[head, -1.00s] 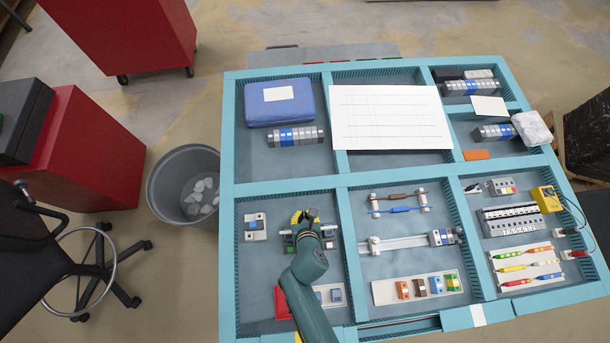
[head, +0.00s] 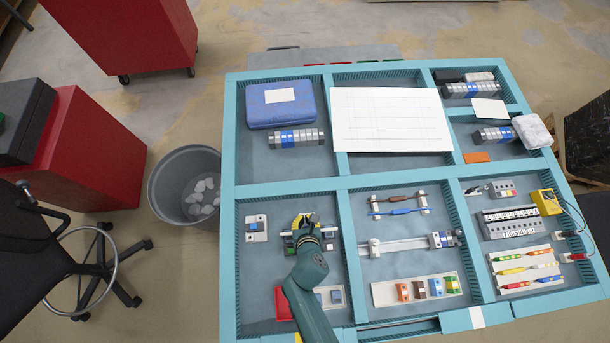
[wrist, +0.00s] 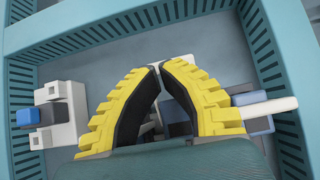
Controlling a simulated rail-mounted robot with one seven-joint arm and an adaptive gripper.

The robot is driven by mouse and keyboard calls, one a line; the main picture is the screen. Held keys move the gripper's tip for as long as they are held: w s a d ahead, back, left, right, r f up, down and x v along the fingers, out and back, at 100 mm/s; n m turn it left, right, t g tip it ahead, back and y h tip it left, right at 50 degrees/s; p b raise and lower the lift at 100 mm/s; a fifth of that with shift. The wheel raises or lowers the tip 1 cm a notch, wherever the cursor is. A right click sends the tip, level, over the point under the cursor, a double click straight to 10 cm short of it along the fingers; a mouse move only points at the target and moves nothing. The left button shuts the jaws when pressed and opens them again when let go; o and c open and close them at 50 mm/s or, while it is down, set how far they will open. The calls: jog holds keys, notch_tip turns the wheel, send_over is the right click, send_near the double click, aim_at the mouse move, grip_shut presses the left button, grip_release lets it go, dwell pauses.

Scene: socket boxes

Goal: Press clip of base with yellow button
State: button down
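My gripper (wrist: 157,68) shows in the wrist view with yellow ribbed fingers and black inner pads.
Another base (head: 255,229) stands left of my gripper; its blue button (wrist: 27,117) shows in the wrist view. A further base (head: 328,297) and a red block (head: 283,303) lie nearer the front, beside my arm. Teal ribbed walls (wrist: 90,40) enclose the compartment.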

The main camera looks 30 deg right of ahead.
jog(key=shift+s, duration=0.1)
jog(key=r+p, duration=0.1)
jog(key=p, duration=0.1)
jog(key=s+r+p, duration=0.1)
jog(key=r, duration=0.1)
jog(key=r+p, duration=0.2)
jog(key=shift+s+a+p, duration=0.3)
jog(key=shift+s+a, duration=0.05)
notch_tip(320, 180, up, 8)
jog(key=p, duration=0.1)
jog(key=shift+r+p, duration=0.25)
jog(key=shift+p, duration=0.1)
